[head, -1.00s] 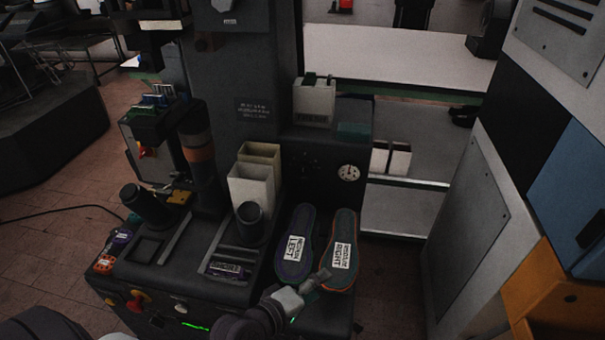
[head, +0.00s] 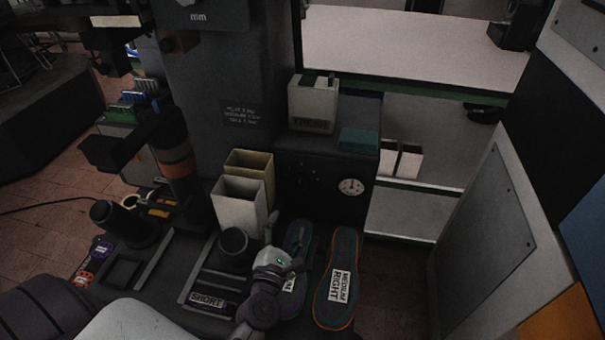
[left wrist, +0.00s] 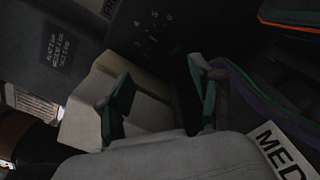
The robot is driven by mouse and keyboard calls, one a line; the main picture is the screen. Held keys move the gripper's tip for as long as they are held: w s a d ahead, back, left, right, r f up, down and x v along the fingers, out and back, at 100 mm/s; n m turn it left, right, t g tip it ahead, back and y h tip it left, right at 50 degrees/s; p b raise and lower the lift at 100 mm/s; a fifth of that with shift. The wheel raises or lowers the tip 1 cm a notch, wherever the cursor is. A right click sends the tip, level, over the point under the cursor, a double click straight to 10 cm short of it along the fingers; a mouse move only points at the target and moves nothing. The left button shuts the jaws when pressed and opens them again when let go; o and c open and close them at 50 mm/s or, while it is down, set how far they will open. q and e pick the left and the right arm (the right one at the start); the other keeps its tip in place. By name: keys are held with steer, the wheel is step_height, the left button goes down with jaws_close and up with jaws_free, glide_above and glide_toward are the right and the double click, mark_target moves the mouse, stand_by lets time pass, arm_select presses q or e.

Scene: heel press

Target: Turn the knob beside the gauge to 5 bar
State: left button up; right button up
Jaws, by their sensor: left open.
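The round white gauge (head: 351,187) is on the dark front panel (head: 330,205) of the press, its needle too small to read. To its left are small pale marks where the knob's dial (head: 308,175) is; the dark knob itself is hard to make out. In the left wrist view the dial's digits (left wrist: 153,28) show at the top, with 4, 5 and 6 among them. My left gripper (head: 284,244) is open and empty, in front of and below the panel, over the left insole. Its fingers also show in the left wrist view (left wrist: 160,98), apart from the panel.
Two insoles lie below the panel: the left one (head: 296,240), partly covered by my gripper, and the right one (head: 335,270). A white bin (head: 240,205) and a tan bin (head: 250,165) stand left of the panel. A black cylinder (head: 234,243) stands in front of them.

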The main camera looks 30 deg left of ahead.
arm_select(q)
steer(key=shift+w+a, duration=0.1)
steer(key=shift+w, duration=0.1)
steer(key=shift+w+a+r, duration=0.1)
steer(key=shift+w, duration=0.25)
glide_toward(299, 185)
steer(key=shift+w+a, duration=0.15)
steer(key=shift+w, duration=0.45)
steer(key=x, duration=0.7)
steer(key=shift+w, duration=0.2)
steer(key=shift+w+a, duration=0.2)
steer(key=shift+w, duration=0.3)
arm_select(e)
steer(key=shift+s+d+f, duration=0.1)
steer(key=shift+s+d, duration=0.1)
steer(key=shift+s, duration=0.2)
steer(key=shift+s+d+f, duration=0.1)
steer(key=shift+s+d, duration=0.05)
steer(key=shift+s, duration=0.25)
steer(key=shift+s, duration=0.1)
